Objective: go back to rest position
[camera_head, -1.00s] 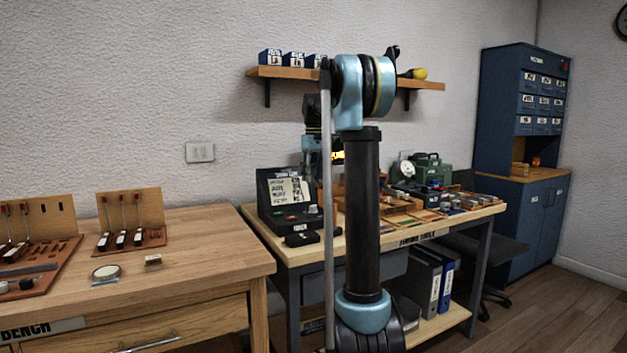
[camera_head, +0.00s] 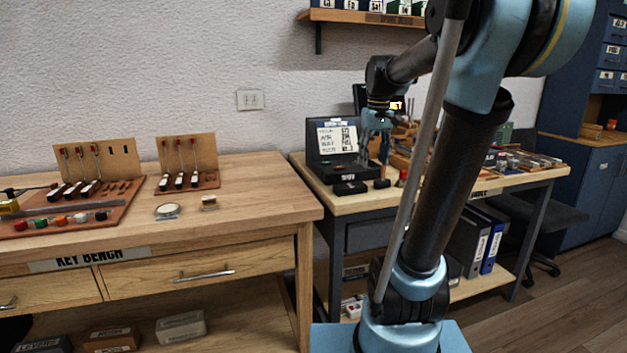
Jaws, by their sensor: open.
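My gripper (camera_head: 376,149) hangs below my light-blue wrist, in front of the right edge of a black case with a written card (camera_head: 337,139). It is small in the view and points down over the second table. It is open, and I see nothing held in it. My upper arm and elbow fill the right middle of the view and hide part of that table.
The wooden key bench (camera_head: 255,190) stands at left with two key racks (camera_head: 189,161) and small round items. The second table (camera_head: 540,177) carries boxes, trays and tools. A shelf (camera_head: 365,17) hangs above. A blue cabinet (camera_head: 588,180) and a chair (camera_head: 552,217) stand at right.

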